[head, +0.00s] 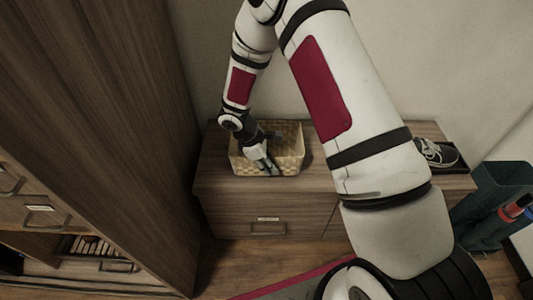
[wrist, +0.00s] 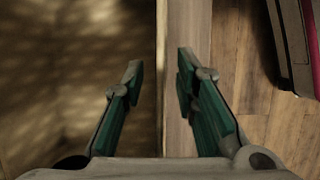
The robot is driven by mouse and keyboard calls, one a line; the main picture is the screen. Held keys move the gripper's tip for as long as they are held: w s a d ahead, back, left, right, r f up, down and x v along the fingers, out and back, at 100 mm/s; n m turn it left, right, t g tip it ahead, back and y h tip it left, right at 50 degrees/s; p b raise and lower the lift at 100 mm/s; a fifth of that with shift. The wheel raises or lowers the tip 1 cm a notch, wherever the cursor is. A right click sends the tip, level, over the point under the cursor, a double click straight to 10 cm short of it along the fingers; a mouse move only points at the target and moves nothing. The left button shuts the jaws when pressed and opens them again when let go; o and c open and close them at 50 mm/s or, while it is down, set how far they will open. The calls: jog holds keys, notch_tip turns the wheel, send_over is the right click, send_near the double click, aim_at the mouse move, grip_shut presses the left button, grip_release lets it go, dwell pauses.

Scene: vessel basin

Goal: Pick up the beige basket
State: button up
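The beige basket (head: 288,163), woven and rectangular, stands upright on top of the wooden dresser. My gripper (head: 266,166) points down at its front wall, left of the middle, and hides part of that wall. In the wrist view the basket (wrist: 70,50) fills the left side, with its edge running up the middle. My gripper (wrist: 159,68) is open there, one green-padded finger over the basket's inside and the other beyond its edge. A gap shows between the fingers; I cannot tell whether either touches the wall.
The dresser (head: 240,205) stands against the wall. A tall wooden cabinet (head: 100,120) rises at the left. A dark teal bin (head: 495,200) stands at the far right.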

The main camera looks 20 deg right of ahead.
jog(key=shift+d+f, duration=0.15)
jog(key=shift+f, duration=0.25)
grip_shut()
jog(key=shift+r, duration=0.1)
